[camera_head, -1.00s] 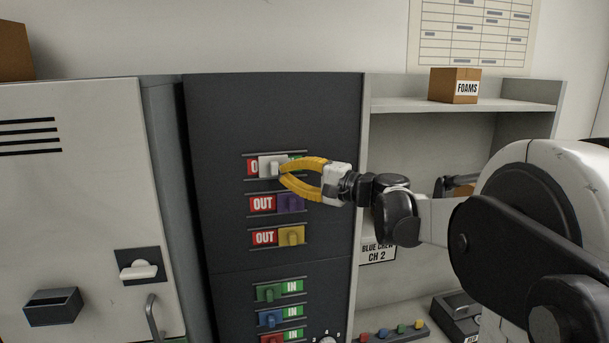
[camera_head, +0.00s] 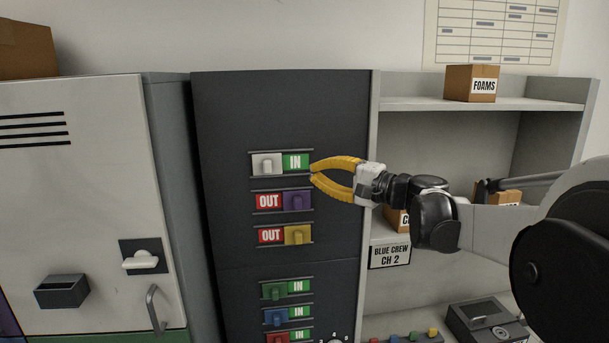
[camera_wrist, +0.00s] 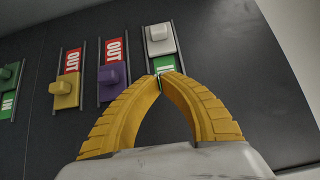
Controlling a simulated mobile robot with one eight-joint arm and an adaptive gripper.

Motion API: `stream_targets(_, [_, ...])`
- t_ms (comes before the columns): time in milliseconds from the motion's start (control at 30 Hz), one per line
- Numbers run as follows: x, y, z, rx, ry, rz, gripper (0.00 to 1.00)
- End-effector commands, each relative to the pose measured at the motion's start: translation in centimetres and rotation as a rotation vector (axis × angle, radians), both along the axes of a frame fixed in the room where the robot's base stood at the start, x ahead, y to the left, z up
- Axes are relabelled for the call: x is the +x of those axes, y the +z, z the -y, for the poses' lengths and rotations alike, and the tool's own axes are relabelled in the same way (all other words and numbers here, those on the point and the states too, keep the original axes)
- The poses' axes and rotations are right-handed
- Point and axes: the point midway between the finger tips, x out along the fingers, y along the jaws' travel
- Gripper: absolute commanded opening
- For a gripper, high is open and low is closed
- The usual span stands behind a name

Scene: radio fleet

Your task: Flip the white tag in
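The white tag (camera_head: 267,165) is in the top row of the dark panel (camera_head: 285,110). It sits at the left of its track, with the green IN label (camera_head: 296,162) showing on its right. In the wrist view the white tag (camera_wrist: 160,38) is just past the fingertips, with the green label (camera_wrist: 165,65) between. My gripper (camera_head: 313,172) has yellow fingers bowed apart, with their tips together. The tips are by the right end of the top row, clear of the white tag, with nothing held. Whether they touch the panel is unclear.
Below, the purple tag (camera_head: 297,201) and yellow tag (camera_head: 298,235) sit right, showing OUT. Lower, the green tag (camera_head: 275,290) and others show IN. A pale locker (camera_head: 80,190) stands left. A shelf (camera_head: 420,105) with a FOAMS box (camera_head: 471,84) stands right.

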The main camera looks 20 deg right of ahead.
Motion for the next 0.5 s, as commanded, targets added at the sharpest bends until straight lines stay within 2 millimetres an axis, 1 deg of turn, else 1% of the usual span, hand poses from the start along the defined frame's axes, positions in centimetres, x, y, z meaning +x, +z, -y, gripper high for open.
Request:
stream_targets(33, [-1.1, -0.3, 0.6, 0.0, -0.002, 0.0, 0.0])
stream_targets(200, [-4.0, -0.2, 2.2, 0.0, -0.001, 0.0, 0.0])
stream_targets(333, [-5.3, -0.1, 2.9, 0.0, 0.0, 0.0, 0.0])
stream_targets(500, [-6.0, -0.1, 3.2, 0.0, 0.002, 0.0, 0.0])
